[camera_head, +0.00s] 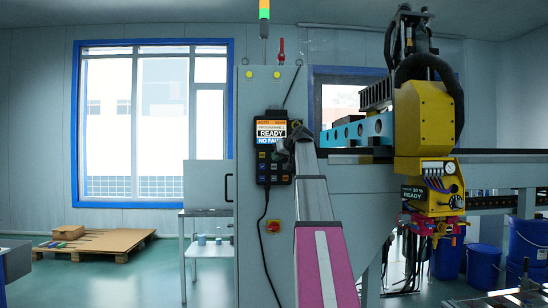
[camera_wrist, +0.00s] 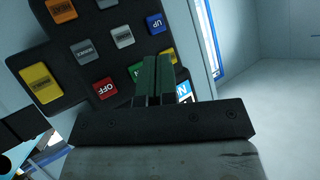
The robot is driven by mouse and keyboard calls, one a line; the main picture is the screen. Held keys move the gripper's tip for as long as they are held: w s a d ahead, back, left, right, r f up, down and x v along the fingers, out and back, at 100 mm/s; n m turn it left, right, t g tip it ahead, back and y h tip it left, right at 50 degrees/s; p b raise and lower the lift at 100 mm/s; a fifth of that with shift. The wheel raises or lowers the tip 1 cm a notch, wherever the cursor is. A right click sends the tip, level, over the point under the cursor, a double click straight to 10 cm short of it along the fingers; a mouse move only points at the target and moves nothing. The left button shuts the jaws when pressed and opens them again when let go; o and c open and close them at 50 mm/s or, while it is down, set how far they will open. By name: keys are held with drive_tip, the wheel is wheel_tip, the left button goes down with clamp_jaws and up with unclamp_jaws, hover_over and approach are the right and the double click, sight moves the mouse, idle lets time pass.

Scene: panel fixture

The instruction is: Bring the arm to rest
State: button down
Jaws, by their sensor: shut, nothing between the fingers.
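My arm reaches up from the bottom centre of the head view. My gripper (camera_head: 291,143) is at the right side of a black control pendant (camera_head: 263,168) on a grey cabinet. In the wrist view my gripper's fingers (camera_wrist: 158,75) are together, with nothing held, in front of the pendant's button face (camera_wrist: 75,48). Red OFF (camera_wrist: 103,88), blue UP (camera_wrist: 155,23), grey, yellow and orange buttons show; a green one is partly hidden behind the fingers. I cannot tell whether the fingertips touch the pendant. Its screen (camera_head: 270,131) reads READY and NO FAULT.
The grey cabinet (camera_head: 252,235) carries a red knob (camera_head: 273,227) below the pendant, and a cable hangs there. A yellow machine head (camera_head: 424,115) on a gantry stands to the right. Blue buckets (camera_head: 483,265) are behind it. Open floor lies left, with a wooden pallet (camera_head: 100,242).

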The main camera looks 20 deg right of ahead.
drive_tip(key=shift+f, duration=0.1)
idle(0.3)
drive_tip(key=s+a+f+m+g+h, duration=0.15)
drive_tip(key=a+f, duration=0.25)
drive_tip(key=f, duration=1)
drive_tip(key=s+a+f+g, duration=0.2)
drive_tip(key=a+f, duration=0.2)
drive_tip(key=f, duration=0.9)
drive_tip(key=s+a+f+g, duration=0.2)
drive_tip(key=a+f, duration=0.3)
drive_tip(key=f, duration=0.9)
drive_tip(key=s+a+f+g+h, duration=0.1)
drive_tip(key=s+a+f+g, duration=0.2)
drive_tip(key=s+f, duration=1)
drive_tip(key=s+a+f+g+h, duration=0.2)
drive_tip(key=s+a+f, duration=0.5)
drive_tip(key=s+f, duration=0.6)
wheel_tip(320, 180, down, 6)
drive_tip(key=shift+a+r+g, duration=0.15)
drive_tip(key=shift+a+g, duration=0.05)
drive_tip(key=shift+g, duration=0.25)
